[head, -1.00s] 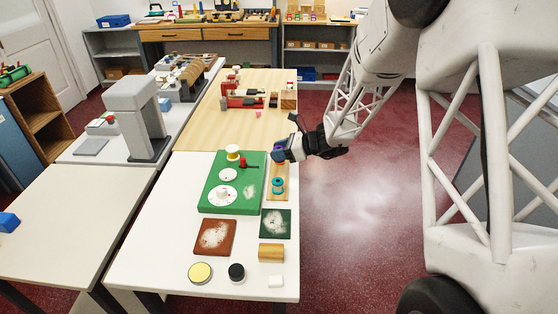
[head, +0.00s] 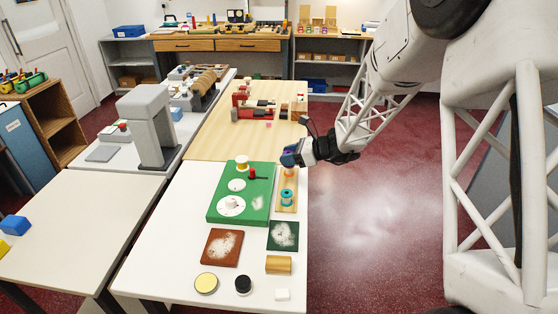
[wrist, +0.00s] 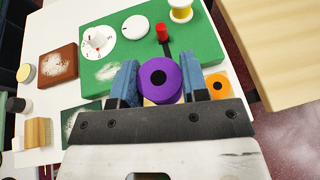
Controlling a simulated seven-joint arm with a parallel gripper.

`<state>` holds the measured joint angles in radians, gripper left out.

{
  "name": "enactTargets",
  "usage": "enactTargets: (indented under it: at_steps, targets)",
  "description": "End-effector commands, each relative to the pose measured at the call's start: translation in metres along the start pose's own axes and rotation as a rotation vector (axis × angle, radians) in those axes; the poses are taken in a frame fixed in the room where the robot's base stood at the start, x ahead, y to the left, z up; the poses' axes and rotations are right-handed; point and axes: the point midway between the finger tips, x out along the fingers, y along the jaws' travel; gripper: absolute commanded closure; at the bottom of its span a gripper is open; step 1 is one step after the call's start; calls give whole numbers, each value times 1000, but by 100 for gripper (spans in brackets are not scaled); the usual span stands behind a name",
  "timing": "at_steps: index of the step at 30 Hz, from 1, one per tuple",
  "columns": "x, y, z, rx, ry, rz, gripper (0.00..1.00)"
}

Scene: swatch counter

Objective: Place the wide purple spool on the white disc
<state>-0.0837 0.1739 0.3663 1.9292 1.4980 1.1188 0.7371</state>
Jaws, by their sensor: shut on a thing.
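My gripper (wrist: 160,84) is shut on the purple spool (wrist: 158,72), with a blue finger on each side of it. In the head view my gripper (head: 291,158) is over the far end of a wooden rack (head: 286,207), right of the green board (head: 262,182). The board carries a plain white disc (head: 237,185), also in the wrist view (wrist: 135,27). Nearer the front, a larger white disc (head: 239,209) has a white knob and small marks; it also shows in the wrist view (wrist: 108,47). The spool's underside is hidden.
A yellow-and-white spool (wrist: 180,12) and a red upright piece (wrist: 162,33) stand on the board near the plain disc. An orange spool (wrist: 218,84) and a teal spool (head: 288,197) are on the rack. Brown (head: 221,247) and dark green (head: 283,236) pads lie nearer the front.

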Motion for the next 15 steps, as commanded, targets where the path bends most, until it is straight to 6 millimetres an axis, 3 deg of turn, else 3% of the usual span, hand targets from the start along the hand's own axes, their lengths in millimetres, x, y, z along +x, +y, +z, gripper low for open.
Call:
enactTargets:
  at_steps: [8, 15]
  targets:
    - [11, 20, 4, 1, -4, -4, 81]
    - [30, 66, 10, 5, -9, -17, 81]
